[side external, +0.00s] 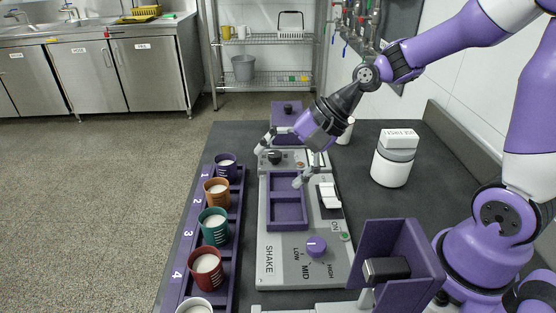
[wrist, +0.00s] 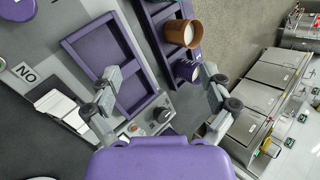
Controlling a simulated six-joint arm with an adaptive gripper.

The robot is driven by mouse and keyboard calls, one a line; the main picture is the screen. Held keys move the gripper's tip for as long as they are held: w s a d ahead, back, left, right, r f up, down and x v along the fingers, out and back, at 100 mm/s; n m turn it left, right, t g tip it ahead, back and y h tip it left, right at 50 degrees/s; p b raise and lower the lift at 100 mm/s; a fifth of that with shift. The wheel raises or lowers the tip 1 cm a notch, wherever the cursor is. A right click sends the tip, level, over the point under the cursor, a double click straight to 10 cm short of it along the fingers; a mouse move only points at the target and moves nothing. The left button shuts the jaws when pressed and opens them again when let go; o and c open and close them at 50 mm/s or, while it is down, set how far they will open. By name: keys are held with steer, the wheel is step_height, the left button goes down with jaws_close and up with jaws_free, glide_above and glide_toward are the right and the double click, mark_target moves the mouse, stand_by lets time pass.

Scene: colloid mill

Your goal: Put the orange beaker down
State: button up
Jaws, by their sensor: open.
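The orange beaker (side external: 216,193) stands upright in the purple rack (side external: 236,200) at the place marked 2, with white contents. It also shows in the wrist view (wrist: 176,33), beside the dark purple beaker (wrist: 186,70). My gripper (side external: 282,164) is open and empty, above the far end of the shaker (side external: 293,258), to the right of the rack and apart from the orange beaker. In the wrist view its two fingers (wrist: 162,105) are spread wide with nothing held between them.
A dark purple beaker (side external: 226,166), a teal beaker (side external: 213,225) and a red beaker (side external: 206,268) share the rack. The shaker's purple tray (side external: 286,228) is empty. A white container (side external: 393,160) stands at right; a purple holder (side external: 405,250) is nearer the front.

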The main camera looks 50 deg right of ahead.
mark_target(206, 189)
steer(key=w+f+m+y, duration=0.1)
steer(key=m, duration=0.2)
steer(key=w+f+m+t+y, duration=0.1)
steer(key=w+m, duration=0.1)
steer(key=m, duration=0.1)
steer(key=w+f+m+t+y, duration=0.1)
steer(key=m+y, duration=0.1)
steer(key=m, duration=0.2)
steer(key=shift+w+a, duration=0.2)
steer(key=m, duration=0.2)
steer(key=w+m+t, duration=0.1)
steer(key=shift+d+f+y, duration=0.15)
steer(key=shift+f+y, duration=0.15)
steer(key=shift+m, duration=0.4)
steer(key=x, duration=0.4)
steer(key=shift+w+a+f, duration=0.1)
steer(key=shift+w+a, duration=0.1)
steer(key=shift+w, duration=0.1)
steer(key=shift+x, duration=2.8)
steer(key=shift+d+f, duration=0.1)
steer(key=c, duration=1.4)
steer(key=shift+o, duration=0.2)
